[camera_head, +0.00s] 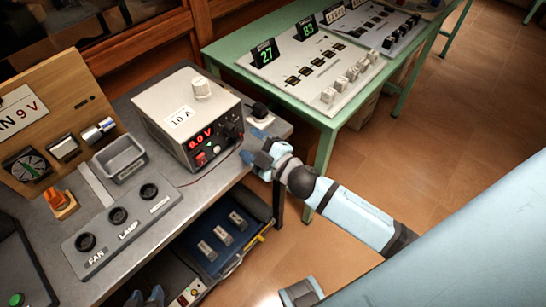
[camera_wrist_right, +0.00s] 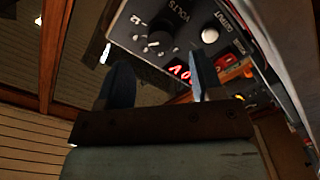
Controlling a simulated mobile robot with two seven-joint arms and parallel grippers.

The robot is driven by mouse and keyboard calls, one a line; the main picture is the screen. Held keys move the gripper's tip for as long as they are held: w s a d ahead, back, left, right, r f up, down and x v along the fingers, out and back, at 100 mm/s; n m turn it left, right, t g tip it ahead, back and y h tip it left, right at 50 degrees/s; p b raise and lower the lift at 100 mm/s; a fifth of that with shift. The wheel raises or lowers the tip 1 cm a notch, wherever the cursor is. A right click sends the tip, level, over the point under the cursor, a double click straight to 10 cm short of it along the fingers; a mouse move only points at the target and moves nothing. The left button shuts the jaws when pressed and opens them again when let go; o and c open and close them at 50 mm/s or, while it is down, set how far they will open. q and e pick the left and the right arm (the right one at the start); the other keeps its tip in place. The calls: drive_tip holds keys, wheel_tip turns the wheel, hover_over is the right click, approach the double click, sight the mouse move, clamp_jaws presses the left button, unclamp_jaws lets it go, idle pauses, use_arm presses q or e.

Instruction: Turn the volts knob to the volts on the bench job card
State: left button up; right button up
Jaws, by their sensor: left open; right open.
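The grey power supply (camera_head: 165,105) stands on the bench with a red readout (camera_head: 201,138), seemingly 8.0 V, though its first digit is unclear. Its dark volts knob (camera_wrist_right: 157,42) shows in the right wrist view, beyond my open right gripper (camera_wrist_right: 162,80). The fingertips look apart from the knob; the exact distance is unclear. In the head view my right gripper (camera_head: 268,156) is just right of the supply's front. A white card (camera_head: 18,108) on the wooden board reads "AN 9 V", cut off at left. My left gripper (camera_head: 146,297) is open at the bottom edge, partly cut off.
A pale current knob (camera_wrist_right: 209,35) sits beside the volts knob. A green table (camera_head: 225,45) stands behind; an open drawer (camera_head: 228,245) is below.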

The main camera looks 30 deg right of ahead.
drive_tip(key=v, duration=0.8)
drive_tip(key=shift+s, duration=0.2)
